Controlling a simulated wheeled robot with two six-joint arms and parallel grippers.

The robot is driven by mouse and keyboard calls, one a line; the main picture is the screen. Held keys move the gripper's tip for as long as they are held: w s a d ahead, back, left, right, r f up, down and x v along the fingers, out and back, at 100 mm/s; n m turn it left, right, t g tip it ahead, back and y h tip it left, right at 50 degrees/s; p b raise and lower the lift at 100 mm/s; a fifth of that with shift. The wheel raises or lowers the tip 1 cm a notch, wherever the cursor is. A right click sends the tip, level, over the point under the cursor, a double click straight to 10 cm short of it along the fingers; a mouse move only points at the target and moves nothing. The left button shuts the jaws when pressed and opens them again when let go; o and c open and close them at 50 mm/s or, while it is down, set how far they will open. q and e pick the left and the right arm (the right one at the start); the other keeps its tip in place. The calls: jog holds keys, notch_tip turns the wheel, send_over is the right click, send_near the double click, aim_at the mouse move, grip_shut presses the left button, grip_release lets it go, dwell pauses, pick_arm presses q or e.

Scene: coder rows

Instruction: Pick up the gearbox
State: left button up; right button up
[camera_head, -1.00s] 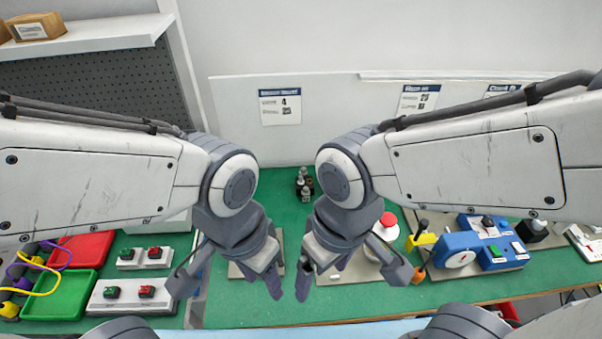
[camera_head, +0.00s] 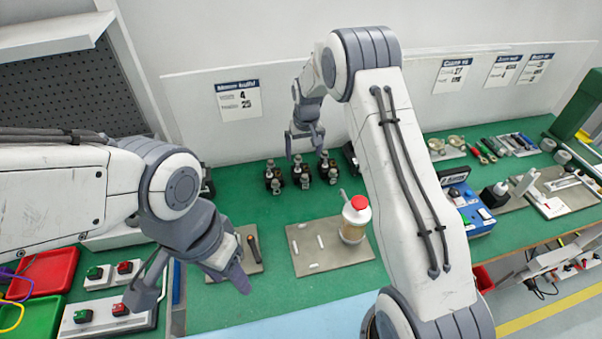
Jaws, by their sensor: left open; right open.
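Several small black units with grey metal tops (camera_head: 302,173) stand in a row at the back of the green bench. They may be the gearboxes, but they are too small to tell for sure. My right gripper (camera_head: 305,147) points down, open and empty, just above and behind this row in the picture. I cannot tell its exact height over them. My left gripper (camera_head: 188,294) is open and empty over the front left of the bench, well away from the row.
A grey board (camera_head: 305,258) bears a bottle with a red cap (camera_head: 354,218) and small white pieces. Red (camera_head: 48,273) and green trays and button boxes (camera_head: 112,273) lie at left. A blue device (camera_head: 467,207) stands right of my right arm. A white panel is behind.

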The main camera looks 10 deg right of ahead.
jog(key=p, duration=0.1)
send_over(301, 170)
jog(key=s, duration=0.2)
jog(key=f, duration=0.5)
jog(key=shift+w+d, duration=0.15)
jog(key=shift+w, duration=0.1)
jog(key=f+p, duration=0.1)
jog(key=f, duration=0.1)
jog(key=w+f, duration=0.1)
jog(key=shift+w+f+p, duration=0.1)
jog(key=shift+f+p, duration=0.3)
jog(key=shift+w+f, duration=0.1)
jog(key=shift+f, duration=0.5)
jog(key=shift+r, duration=0.1)
jog(key=c, duration=1.4)
